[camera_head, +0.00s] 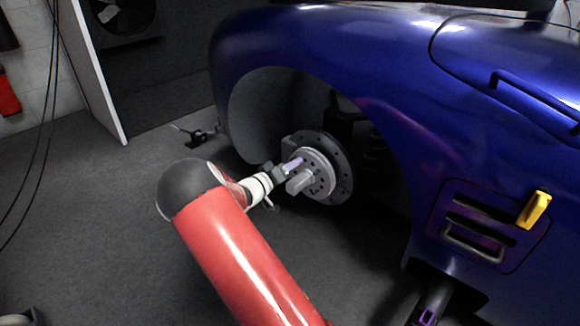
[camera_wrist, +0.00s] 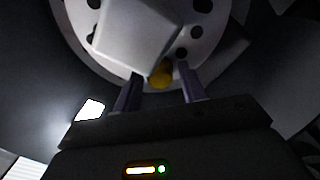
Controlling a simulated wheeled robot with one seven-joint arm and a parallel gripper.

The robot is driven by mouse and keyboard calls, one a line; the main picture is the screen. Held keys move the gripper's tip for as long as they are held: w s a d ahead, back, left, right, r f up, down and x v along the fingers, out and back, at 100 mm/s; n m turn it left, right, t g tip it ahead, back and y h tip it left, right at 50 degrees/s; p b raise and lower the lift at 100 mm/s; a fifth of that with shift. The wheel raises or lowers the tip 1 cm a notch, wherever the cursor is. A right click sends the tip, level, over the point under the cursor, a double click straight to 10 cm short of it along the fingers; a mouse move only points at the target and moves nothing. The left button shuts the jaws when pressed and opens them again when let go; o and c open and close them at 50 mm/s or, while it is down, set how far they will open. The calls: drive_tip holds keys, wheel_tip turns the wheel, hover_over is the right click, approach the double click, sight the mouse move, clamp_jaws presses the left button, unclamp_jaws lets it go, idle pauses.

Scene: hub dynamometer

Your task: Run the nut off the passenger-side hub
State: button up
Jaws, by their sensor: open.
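The hub (camera_head: 322,168) sits in the open wheel arch of the blue car, a light grey drilled disc with a blocky grey part (camera_head: 300,182) sticking out from its face. In the wrist view the hub (camera_wrist: 203,40) fills the top, and the same blocky part hangs in front of it. A small rounded yellow piece (camera_wrist: 160,76), perhaps the nut, shows just below that block and is partly covered by it. My gripper (camera_head: 293,163) is at the hub face. In the wrist view my gripper (camera_wrist: 160,84) is open, its two fingers on either side of the yellow piece; contact cannot be told.
The blue car body (camera_head: 330,40) arches closely over the hub. A yellow handle-like part (camera_head: 535,210) sticks out from the side panel at right. A small dark stand (camera_head: 195,134) is on the floor at left, near a pale panel edge.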

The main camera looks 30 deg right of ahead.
drive_tip(key=m, duration=1.2)
